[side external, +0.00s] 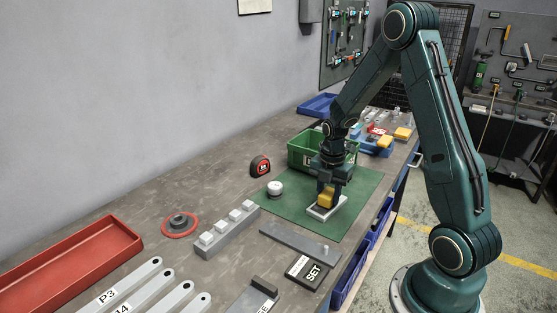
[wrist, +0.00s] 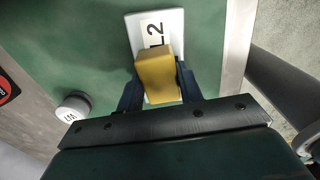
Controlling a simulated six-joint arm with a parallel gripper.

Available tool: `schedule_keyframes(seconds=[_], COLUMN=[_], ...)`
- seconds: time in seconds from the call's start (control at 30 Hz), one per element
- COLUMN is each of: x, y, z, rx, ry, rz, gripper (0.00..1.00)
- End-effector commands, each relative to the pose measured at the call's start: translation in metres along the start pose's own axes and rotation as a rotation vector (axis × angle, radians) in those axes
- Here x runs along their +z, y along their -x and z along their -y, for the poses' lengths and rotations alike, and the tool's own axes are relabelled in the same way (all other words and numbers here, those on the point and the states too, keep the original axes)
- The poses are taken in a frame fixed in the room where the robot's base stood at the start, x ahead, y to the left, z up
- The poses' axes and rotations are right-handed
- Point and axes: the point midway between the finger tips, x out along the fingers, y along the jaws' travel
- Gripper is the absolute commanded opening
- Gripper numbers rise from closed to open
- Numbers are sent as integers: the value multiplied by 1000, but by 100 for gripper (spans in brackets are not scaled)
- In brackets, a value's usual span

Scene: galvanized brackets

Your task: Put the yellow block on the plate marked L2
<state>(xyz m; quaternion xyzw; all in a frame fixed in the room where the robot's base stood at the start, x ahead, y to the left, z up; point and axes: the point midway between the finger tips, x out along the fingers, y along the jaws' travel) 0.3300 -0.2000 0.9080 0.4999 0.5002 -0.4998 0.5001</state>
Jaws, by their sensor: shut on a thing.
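The yellow block (side external: 326,197) is between the fingers of my gripper (side external: 328,192), which is shut on it. In the wrist view the yellow block (wrist: 156,75) is between the two dark fingers (wrist: 157,88) and covers part of the white plate marked L2 (wrist: 156,30). The L2 plate (side external: 320,213) lies on the green mat, directly below the block in the side view. The block is over or on the plate; I cannot tell whether its underside touches it.
A green bin (side external: 305,152) stands behind my gripper. A white round knob-like piece (side external: 274,188) sits to the left on the green mat (side external: 345,222). A grey rail with pegs (side external: 228,232), a SET box (side external: 307,271) and a red tray (side external: 70,262) lie nearer the camera.

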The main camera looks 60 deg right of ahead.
Motion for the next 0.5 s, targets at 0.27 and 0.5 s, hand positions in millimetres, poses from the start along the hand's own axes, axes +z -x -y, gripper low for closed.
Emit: schedule_keyframes(seconds=[0.27, 0.5], x=[0, 0], y=[-3, -3], z=[0, 0], rx=[0, 0], ry=[0, 0], rz=[0, 0], gripper=[44, 58])
